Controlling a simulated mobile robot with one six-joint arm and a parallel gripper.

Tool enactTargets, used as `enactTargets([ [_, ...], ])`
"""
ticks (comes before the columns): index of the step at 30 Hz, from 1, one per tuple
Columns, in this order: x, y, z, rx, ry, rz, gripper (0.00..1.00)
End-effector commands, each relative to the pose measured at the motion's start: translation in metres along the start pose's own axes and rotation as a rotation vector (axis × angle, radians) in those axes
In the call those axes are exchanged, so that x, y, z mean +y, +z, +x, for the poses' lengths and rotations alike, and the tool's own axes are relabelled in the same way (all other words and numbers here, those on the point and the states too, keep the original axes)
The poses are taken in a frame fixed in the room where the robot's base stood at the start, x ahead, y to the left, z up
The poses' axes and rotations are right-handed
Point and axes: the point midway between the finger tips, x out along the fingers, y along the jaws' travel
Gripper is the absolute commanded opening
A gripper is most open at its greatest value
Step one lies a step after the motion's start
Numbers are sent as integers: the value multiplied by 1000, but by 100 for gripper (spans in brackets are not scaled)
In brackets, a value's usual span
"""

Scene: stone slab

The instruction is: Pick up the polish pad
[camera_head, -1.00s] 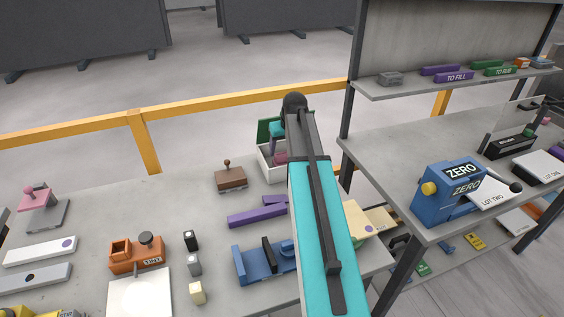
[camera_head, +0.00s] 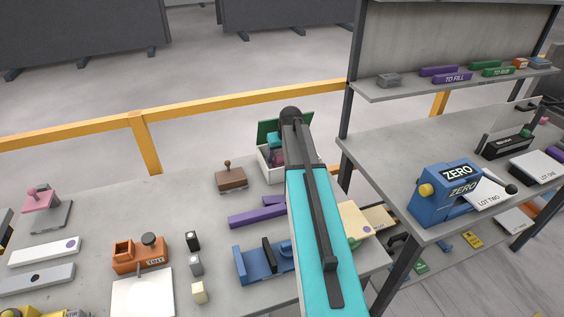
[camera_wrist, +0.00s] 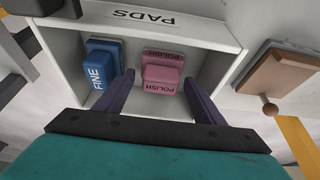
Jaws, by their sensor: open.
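The polish pad (camera_wrist: 163,70) is a pink block marked POLISH, lying in a white box (camera_wrist: 205,33) labelled PADS. My gripper (camera_wrist: 159,78) is open, with one purple finger to each side of the pink pad in the wrist view. The left finger lies between it and a blue pad marked FINE (camera_wrist: 102,68). I cannot tell how far the fingertips reach down beside the pad. In the head view the box (camera_head: 269,173) stands at the back of the slab, and a bit of pink pad (camera_head: 278,158) shows. My arm hides part of the box.
A brown block with a knob (camera_head: 230,179) stands left of the box; it also shows in the wrist view (camera_wrist: 280,75). Purple bars (camera_head: 257,215) and a blue fixture (camera_head: 262,264) lie in front. A yellow rail (camera_head: 230,99) runs behind the slab.

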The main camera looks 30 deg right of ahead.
Motion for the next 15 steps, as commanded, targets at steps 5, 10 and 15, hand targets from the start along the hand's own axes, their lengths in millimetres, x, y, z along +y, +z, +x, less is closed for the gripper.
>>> enactTargets([
  [5,0,0,0,0,0,0,63],
  [10,0,0,0,0,0,0,63],
  [15,0,0,0,0,0,-1,46],
])
